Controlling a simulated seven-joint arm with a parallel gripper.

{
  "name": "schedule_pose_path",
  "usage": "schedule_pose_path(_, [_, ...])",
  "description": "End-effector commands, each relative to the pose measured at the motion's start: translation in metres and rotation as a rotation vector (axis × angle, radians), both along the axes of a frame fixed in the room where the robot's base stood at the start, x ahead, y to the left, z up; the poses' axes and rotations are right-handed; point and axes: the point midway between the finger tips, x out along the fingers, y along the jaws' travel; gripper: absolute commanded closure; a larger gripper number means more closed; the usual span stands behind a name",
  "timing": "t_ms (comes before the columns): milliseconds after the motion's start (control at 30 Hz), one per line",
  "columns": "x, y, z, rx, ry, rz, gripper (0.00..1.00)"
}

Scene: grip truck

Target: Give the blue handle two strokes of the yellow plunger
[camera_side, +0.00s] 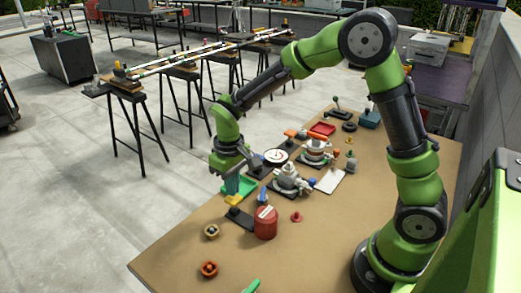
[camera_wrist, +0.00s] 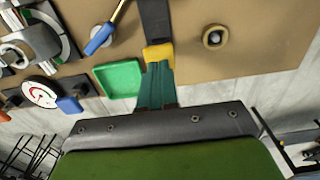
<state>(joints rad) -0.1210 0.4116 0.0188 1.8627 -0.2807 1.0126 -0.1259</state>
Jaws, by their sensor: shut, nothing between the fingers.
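The yellow plunger (camera_side: 233,199) sits at the far end of a dark strip (camera_side: 239,218) on the tan bench, and its yellow top shows in the wrist view (camera_wrist: 158,54). My gripper (camera_side: 232,191) points down just above it. In the wrist view, the teal fingers (camera_wrist: 157,68) are shut together and empty, with their tips at the yellow top. I cannot tell whether they touch it. A blue handle (camera_side: 262,195) lies to the right of the plunger. It also shows in the wrist view (camera_wrist: 99,39), apart from my fingers.
A red can (camera_side: 265,223) stands close to the strip. A green tray (camera_wrist: 119,79) lies beside my fingers. A white dial (camera_side: 276,156) and grey valve-like parts (camera_side: 290,179) stand farther right. A small round pot (camera_side: 211,231) is left. The bench's front left is mostly clear.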

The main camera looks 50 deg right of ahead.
Motion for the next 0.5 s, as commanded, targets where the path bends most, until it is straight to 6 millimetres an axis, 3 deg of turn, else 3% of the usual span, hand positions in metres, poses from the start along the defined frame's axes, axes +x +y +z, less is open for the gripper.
schedule_pose_path(500, [-0.001, 0.0, -0.021, 0.0, 0.002, 0.0, 1.0])
